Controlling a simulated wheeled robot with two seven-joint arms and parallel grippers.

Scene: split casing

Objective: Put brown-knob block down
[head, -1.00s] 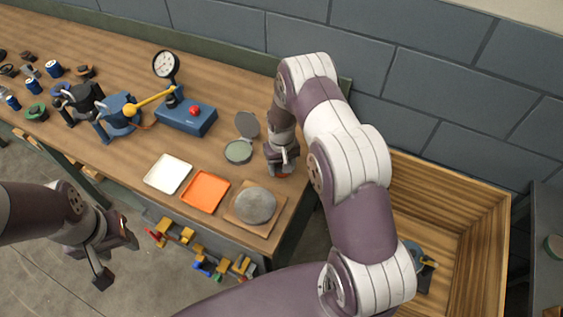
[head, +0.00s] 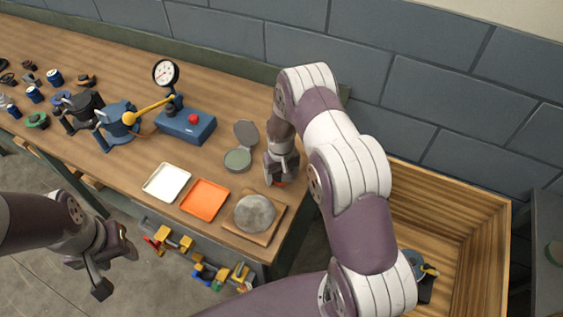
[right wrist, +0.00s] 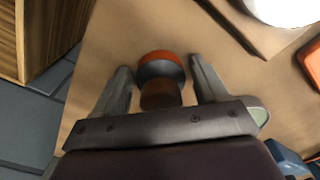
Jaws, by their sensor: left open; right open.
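The brown-knob block (right wrist: 161,78) stands on the bench top in the right wrist view, with a brown knob, a grey body and an orange-red rim. My right gripper (right wrist: 160,80) is open around it, one finger on each side, with gaps between fingers and block. In the head view my right gripper (head: 279,177) is low at the bench's right end, and only a bit of orange shows under it. My left gripper (head: 114,266) is open and empty, in front of the bench and away from the block.
Nearby are a white tray (head: 155,192), an orange tray (head: 204,200), a board with a round grey piece (head: 255,213), an open round casing (head: 238,160) and a blue gauge stand (head: 187,127). A wooden crate (head: 480,220) is at the right, beyond the bench edge.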

